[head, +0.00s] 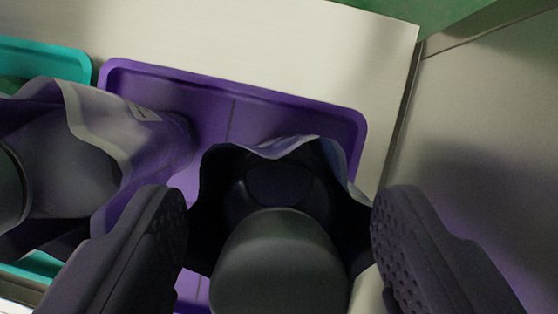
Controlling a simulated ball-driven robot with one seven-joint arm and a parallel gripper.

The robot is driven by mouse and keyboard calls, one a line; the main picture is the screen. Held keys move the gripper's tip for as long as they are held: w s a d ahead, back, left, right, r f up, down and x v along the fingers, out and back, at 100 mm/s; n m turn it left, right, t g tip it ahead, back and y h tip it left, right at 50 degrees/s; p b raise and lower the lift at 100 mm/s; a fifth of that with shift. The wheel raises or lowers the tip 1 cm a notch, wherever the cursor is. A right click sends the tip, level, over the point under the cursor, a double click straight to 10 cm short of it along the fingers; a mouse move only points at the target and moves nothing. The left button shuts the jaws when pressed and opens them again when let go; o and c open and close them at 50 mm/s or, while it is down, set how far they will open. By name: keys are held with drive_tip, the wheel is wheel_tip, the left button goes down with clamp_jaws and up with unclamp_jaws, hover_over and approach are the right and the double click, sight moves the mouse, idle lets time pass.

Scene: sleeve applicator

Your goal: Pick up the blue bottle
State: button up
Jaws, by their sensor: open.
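My gripper (279,215) is open, with one dark finger at each side of the lower picture. Between the fingers is a dark, bottle-like object with a rounded grey top (280,262). A dark sleeve (225,180) with a wavy, paler upper edge surrounds it. It stands at the purple tray (350,120). The fingers are close to the sleeve's sides; I cannot tell whether they touch it. No clearly blue colour shows on this object, so I cannot tell if it is the blue bottle. Its lower part is hidden.
A second sleeved object (75,150), greyish purple, stands at the left, close to my left finger. A teal tray (50,60) lies behind it. A pale surface (270,35) is clear behind the trays. A grey panel (490,120) bounds the right side.

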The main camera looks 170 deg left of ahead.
clamp_jaws()
drive_tip(key=shift+r, duration=0.2)
